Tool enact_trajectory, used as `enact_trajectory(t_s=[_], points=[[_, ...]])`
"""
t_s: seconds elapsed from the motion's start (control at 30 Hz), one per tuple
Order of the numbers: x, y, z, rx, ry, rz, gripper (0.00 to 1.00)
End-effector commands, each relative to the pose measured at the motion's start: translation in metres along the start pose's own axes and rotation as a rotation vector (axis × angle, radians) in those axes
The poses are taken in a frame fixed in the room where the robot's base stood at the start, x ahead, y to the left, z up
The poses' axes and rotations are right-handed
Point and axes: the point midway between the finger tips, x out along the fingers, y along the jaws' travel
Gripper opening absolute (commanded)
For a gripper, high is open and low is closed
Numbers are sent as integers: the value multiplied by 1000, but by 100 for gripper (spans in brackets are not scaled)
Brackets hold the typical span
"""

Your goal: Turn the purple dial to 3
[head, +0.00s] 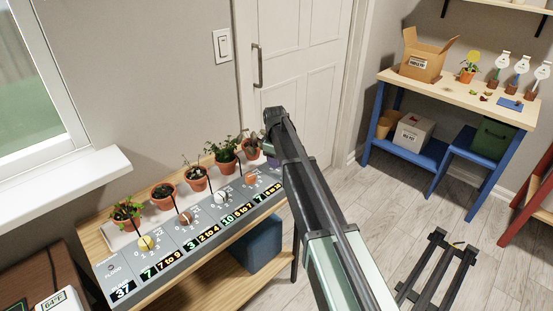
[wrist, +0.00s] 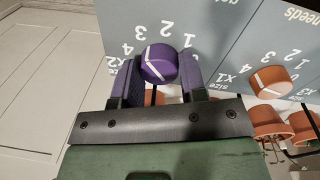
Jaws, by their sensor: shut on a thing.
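The purple dial (wrist: 160,62) sits on the grey panel in the wrist view, with the printed numbers 1, 2, 3 and 4 curving around its far side. A white line crosses its face, and one end lies at its upper left, toward the 3 and 4. I cannot tell exactly which number it marks. My gripper (wrist: 159,67) has one dark purple finger on each side of the dial and is shut on it. In the head view my arm hides most of the purple dial's end of the panel (head: 190,262).
An orange dial (wrist: 268,82) is to the right of the purple one. White (head: 220,197), brown (head: 184,217) and yellow (head: 146,243) dials sit further left on the panel. Potted plants, including one (head: 226,151), stand closely behind it. A door (head: 305,50) is beyond.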

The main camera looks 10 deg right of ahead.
Motion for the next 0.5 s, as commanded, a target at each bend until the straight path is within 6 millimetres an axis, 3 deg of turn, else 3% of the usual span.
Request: enact_trajectory(t_s=[0.33,0.37,0.5], points=[[0,0,0,2,0,0,15],[0,0,0,1,0,0,44],[0,0,0,1,0,0,64]])
